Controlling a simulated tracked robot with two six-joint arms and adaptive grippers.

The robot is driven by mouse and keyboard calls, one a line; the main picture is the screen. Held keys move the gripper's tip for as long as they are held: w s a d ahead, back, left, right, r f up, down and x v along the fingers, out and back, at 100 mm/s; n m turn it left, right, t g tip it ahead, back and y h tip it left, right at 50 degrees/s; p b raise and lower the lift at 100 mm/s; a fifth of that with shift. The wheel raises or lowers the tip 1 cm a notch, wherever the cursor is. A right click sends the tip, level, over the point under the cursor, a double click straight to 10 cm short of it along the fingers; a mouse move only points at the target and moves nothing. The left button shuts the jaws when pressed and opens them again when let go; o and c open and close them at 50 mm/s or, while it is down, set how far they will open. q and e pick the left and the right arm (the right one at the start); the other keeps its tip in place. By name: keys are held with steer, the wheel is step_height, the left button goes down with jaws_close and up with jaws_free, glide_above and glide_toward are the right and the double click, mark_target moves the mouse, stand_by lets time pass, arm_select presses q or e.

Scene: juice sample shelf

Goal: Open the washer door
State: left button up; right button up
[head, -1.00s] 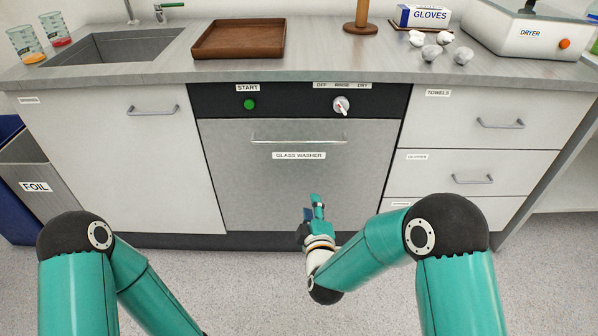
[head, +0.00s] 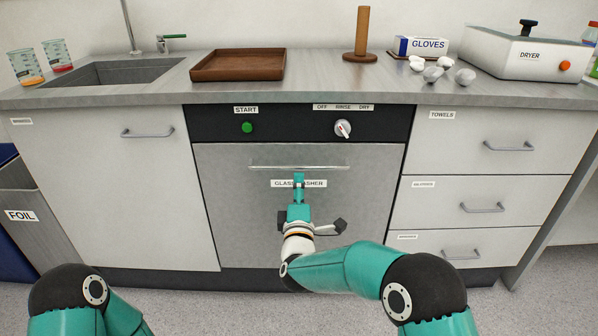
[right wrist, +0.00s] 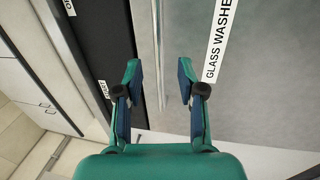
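The glass washer's grey door (head: 235,215) is shut, flush under the black control panel. Its horizontal bar handle (head: 265,168) spans the upper part, with the GLASS WASHER label just below. My right gripper (head: 298,178) is in front of the door at the handle, covering part of the label. In the right wrist view its two fingers (right wrist: 159,82) are spread apart, with the handle bar (right wrist: 158,40) running between them in the picture. I cannot tell whether the fingertips reach around the bar. My left gripper is out of view.
The panel above has a green START button (head: 247,127) and a mode knob (head: 343,128). A brown tray (head: 238,66) and a white dryer (head: 528,55) stand on the counter. Drawers with handles (head: 482,208) are right of the washer; a foil bin (head: 22,215) is left.

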mark_target(299, 169)
steer(key=shift+w+r+b, duration=0.15)
steer(key=shift+w+r, duration=0.05)
steer(key=shift+w, duration=0.95)
steer(key=shift+w+r+b, duration=0.15)
steer(key=shift+w+r, duration=0.1)
steer(key=shift+w, duration=0.85)
steer(key=shift+w+r+b, duration=0.15)
steer(key=shift+w+r, duration=0.05)
steer(key=shift+w, duration=0.95)
jaws_close()
